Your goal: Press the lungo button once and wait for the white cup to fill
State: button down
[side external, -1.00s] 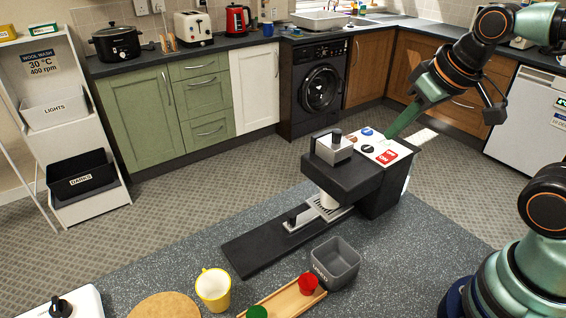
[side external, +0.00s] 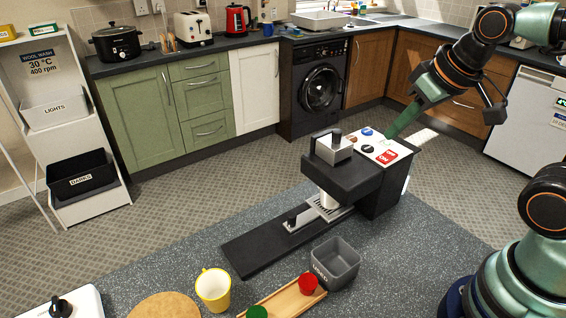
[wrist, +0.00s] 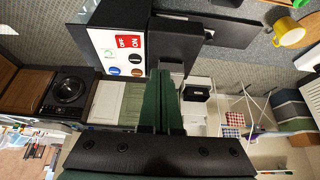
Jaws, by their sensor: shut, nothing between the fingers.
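The black coffee machine (side external: 345,180) stands on the grey speckled worktop. Its white top panel (side external: 381,143) carries a blue button (side external: 367,132), a black button (side external: 367,148) and a red on/off switch (side external: 387,156). In the wrist view the panel shows the blue button (wrist: 113,71), a brown button (wrist: 137,73) and the red switch (wrist: 129,41). The labels are too small to tell which is lungo. The white cup (side external: 328,201) stands under the spout, partly hidden; its contents do not show. My gripper (side external: 389,137) is shut and empty, its tips by the panel's far edge; contact is unclear.
A grey bin (side external: 336,262), a yellow mug (side external: 213,288) and a wooden tray (side external: 285,303) with red and green pieces stand in front of the machine. A round cork mat (side external: 165,306) lies to the left. Worktop right of the bin is clear.

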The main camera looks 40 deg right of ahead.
notch_tip(320, 180, up, 6)
jog(key=n+g, duration=0.6)
jog(key=n, duration=1.2)
send_over(368, 148)
jog(key=shift+w+f, duration=0.1)
notch_tip(368, 148, down, 14)
jog(key=shift+f, duration=0.1)
